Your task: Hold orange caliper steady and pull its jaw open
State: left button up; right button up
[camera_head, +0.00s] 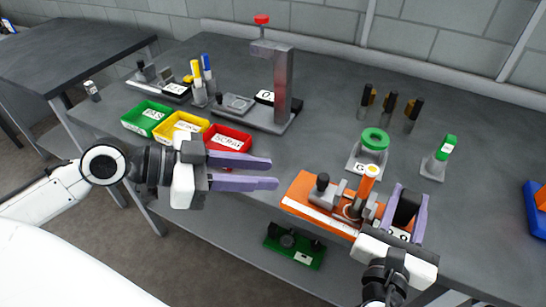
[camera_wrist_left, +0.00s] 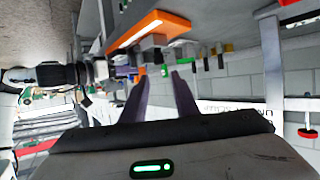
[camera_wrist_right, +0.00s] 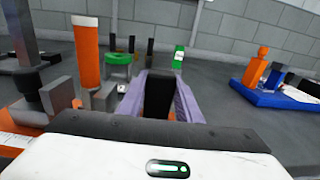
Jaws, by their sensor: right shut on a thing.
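The orange caliper (camera_head: 303,187) lies near the table's front edge, with a grey block and black knob (camera_head: 322,188) on its left part and an upright orange post (camera_head: 368,180) near its middle. My right gripper (camera_head: 411,193) is shut on the black block (camera_head: 406,207) at the caliper's right end. The right wrist view shows the black block (camera_wrist_right: 158,96) between both fingers (camera_wrist_right: 160,76). My left gripper (camera_head: 273,172) is open and empty, left of the caliper and apart from it. The left wrist view shows the orange base (camera_wrist_left: 150,28) beyond its spread fingers (camera_wrist_left: 159,77).
Green (camera_head: 147,117), yellow (camera_head: 180,127) and red (camera_head: 227,139) bins stand left. A grey stand with a red knob (camera_head: 283,85) is behind. A green ring gauge (camera_head: 373,140) and green-topped piece (camera_head: 442,150) stand behind the caliper. A blue fixture (camera_head: 536,205) is far right.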

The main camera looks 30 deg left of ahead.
jog(key=o, duration=1.3)
jog(key=shift+c, duration=0.2)
